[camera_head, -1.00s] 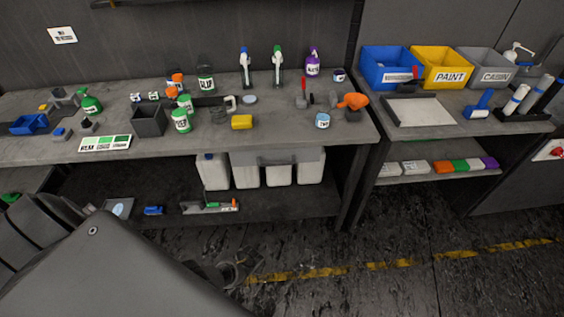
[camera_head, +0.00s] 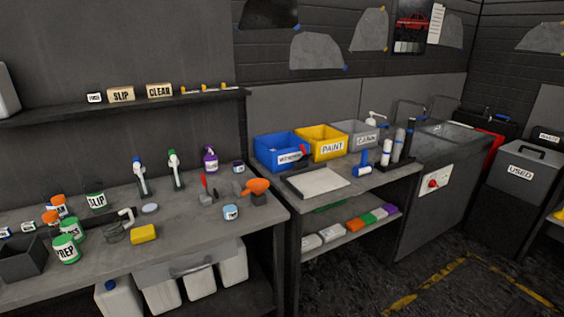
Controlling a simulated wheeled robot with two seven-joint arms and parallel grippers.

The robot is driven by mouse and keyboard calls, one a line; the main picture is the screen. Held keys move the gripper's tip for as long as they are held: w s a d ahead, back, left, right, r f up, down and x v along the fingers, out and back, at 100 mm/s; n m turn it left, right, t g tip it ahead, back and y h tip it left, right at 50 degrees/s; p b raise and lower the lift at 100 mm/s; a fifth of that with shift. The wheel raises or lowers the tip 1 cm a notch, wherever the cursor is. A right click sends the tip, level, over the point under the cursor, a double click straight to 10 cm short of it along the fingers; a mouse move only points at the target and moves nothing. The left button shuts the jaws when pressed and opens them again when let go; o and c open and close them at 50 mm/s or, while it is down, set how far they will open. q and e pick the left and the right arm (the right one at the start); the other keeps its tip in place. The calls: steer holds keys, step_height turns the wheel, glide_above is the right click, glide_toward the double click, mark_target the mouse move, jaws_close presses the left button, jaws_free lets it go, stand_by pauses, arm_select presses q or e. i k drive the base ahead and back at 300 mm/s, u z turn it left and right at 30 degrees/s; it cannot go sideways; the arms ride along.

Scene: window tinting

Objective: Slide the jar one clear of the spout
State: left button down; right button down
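Several jars with white labels stand on the grey workbench (camera_head: 185,232). A green one reading PREP (camera_head: 66,248) is at the front left, with another green jar (camera_head: 73,228) right behind it. A darker jar reading SLIP (camera_head: 96,202) stands further back. A small jar (camera_head: 230,212) is near the right front edge, and another small jar (camera_head: 238,167) is at the back. I cannot tell which is jar one. A blue-topped bottle (camera_head: 140,175) and a green-topped bottle (camera_head: 174,168) stand at the back. No spout is clearly identifiable. Neither gripper is in view.
A yellow block (camera_head: 143,234), a dark open box (camera_head: 20,258) and an orange-topped item (camera_head: 256,190) share the bench. Blue (camera_head: 281,150), yellow (camera_head: 326,143) and grey (camera_head: 357,134) bins stand on the side table. White containers (camera_head: 160,293) stand below. The floor at the lower right is clear.

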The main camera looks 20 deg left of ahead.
mark_target(238, 162)
steer(key=z, duration=0.35)
steer(key=i, duration=2.95)
steer(key=u, duration=3.05)
